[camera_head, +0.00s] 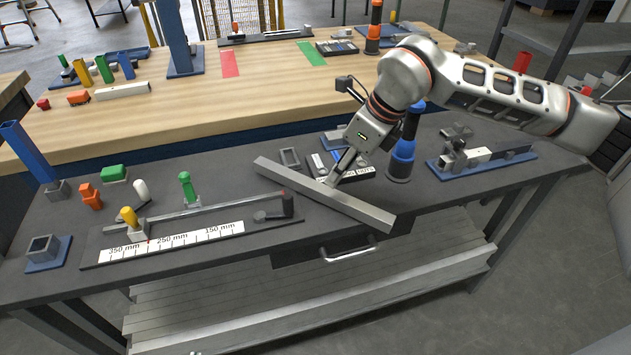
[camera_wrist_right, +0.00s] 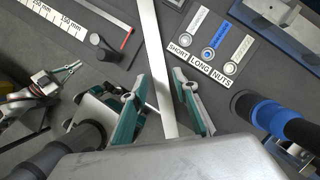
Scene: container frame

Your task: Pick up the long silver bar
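The long silver bar (camera_head: 340,203) lies slanted across the front right of the dark bench in the head view, its lower right end by the front edge. I cannot tell whether it rests flat. In the right wrist view the bar (camera_wrist_right: 150,40) runs from the top edge down between my fingers. My right gripper (camera_head: 332,180) is above the middle of the bar. Its fingers (camera_wrist_right: 160,85) stand apart, one on each side of the bar, with a narrow gap visible. My left gripper (camera_wrist_right: 72,72) shows small at the left of the wrist view; its finger state is unclear.
A labelled nut tray (camera_head: 358,172) sits just behind the bar, with a blue and black post (camera_head: 404,150) to its right. A ruler fixture (camera_head: 170,240) lies left of the bar. A drawer handle (camera_head: 348,254) projects below the front edge. A wooden table (camera_head: 270,85) stands behind.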

